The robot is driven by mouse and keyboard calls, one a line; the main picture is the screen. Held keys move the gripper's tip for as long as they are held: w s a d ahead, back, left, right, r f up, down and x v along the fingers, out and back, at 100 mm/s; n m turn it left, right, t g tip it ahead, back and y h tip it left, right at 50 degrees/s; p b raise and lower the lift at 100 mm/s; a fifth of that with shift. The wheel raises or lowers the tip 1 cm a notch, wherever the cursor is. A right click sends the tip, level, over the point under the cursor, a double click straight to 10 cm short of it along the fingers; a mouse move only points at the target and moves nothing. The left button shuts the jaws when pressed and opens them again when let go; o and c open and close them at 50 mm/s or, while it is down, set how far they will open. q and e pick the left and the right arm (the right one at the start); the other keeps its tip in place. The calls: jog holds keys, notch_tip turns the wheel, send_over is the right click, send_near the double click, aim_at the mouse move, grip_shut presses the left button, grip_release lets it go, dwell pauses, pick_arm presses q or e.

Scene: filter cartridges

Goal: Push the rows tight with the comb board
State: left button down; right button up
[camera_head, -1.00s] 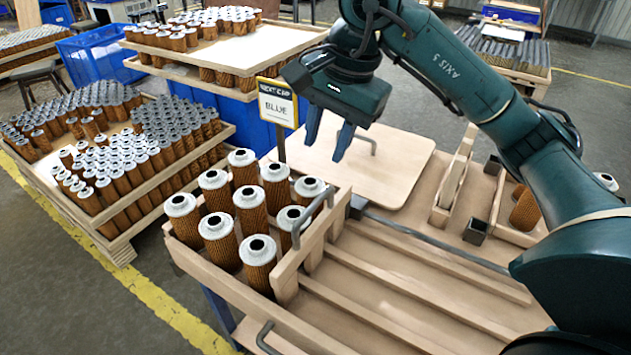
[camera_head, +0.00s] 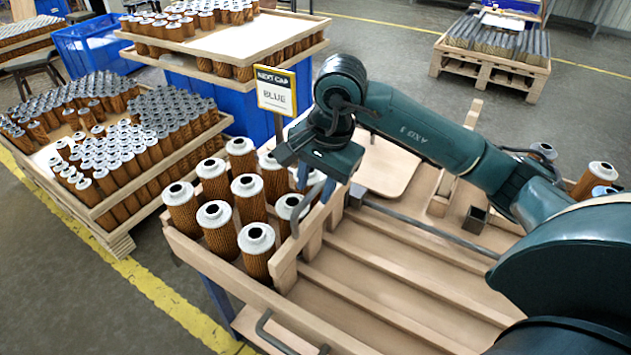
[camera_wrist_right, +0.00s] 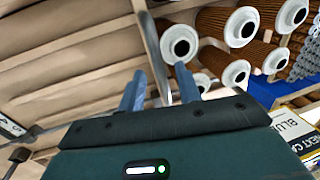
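The comb board (camera_head: 284,266) is a pale upright wooden board with a curved grey handle (camera_head: 296,216). It stands along the right side of several orange-brown filter cartridges with white caps (camera_head: 217,228). My right gripper (camera_head: 311,182) is above the far part of the board, close to the handle, and its body hides part of the board there. My left gripper is not in view.
A "NEXT CAP BLUE" sign (camera_head: 275,93) stands behind the cartridges. Long wooden rails (camera_head: 400,290) run across the bench to the right of the board. A flat wooden panel (camera_head: 390,168) lies behind. A grey handle (camera_head: 268,335) is at the front edge.

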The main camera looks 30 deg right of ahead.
grip_shut()
dwell(0.4)
